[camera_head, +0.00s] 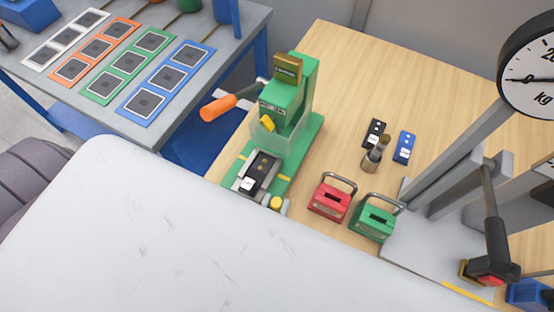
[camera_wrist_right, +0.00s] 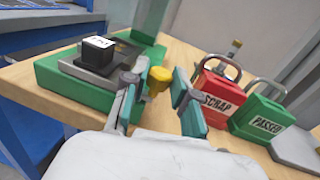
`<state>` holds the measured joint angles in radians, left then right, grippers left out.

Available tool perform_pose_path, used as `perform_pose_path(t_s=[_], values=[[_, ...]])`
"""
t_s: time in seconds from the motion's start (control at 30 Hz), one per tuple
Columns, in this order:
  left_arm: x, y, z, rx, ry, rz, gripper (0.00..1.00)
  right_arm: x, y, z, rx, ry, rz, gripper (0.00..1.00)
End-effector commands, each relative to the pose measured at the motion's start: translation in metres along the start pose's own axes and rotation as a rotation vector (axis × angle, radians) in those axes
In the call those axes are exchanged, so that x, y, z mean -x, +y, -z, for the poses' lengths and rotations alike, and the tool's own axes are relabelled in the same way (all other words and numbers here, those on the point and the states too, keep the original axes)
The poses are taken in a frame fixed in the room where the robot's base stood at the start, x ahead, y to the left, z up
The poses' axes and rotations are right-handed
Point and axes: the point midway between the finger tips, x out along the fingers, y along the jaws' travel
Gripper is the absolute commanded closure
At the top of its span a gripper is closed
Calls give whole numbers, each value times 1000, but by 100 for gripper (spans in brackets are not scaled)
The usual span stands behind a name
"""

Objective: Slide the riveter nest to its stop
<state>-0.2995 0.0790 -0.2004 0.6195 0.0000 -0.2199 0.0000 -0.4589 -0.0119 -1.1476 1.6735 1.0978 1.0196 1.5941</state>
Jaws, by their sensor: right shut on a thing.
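The green riveter (camera_head: 290,100) with an orange handle (camera_head: 217,107) stands on the wooden table. Its grey nest (camera_head: 240,181) sits at the near end of the green base (camera_head: 229,190), out in front of the press head. A black block with a white label (camera_head: 262,167) lies in the nest; it also shows in the right wrist view (camera_wrist_right: 96,52). A yellow knob (camera_wrist_right: 158,82) is at the nest's near side. My right gripper (camera_wrist_right: 160,76) is shut on this knob, one teal finger either side. In the head view my white arm hides most of it. My left gripper is out of view.
A red SCRAP box (camera_head: 329,201) and a green PASSED box (camera_head: 372,221) stand close right of the gripper. Black and blue blocks (camera_head: 404,147) lie behind them. A scale (camera_head: 530,75) stands at right. Coloured card strips (camera_head: 165,80) lie on a side bench.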

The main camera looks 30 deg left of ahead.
Motion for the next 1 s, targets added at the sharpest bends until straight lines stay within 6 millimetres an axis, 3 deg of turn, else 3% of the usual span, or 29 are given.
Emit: perform_pose_path(t_s=[0.03, 0.07, 0.2, 0.77, 1.0], values=[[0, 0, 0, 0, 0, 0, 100, 2, 1, 2, 2, 5, -3, 100], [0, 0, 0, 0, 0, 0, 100, 2, 1, 2, 1, 5, -3, 68], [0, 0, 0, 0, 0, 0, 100, 2, 0, 1, 1, 4, -2, 47], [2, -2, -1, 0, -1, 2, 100, -2, 0, 0, 0, 1, 0, 47], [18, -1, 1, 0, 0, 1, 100, -30, -4, -3, 1, -2, -1, 47]])
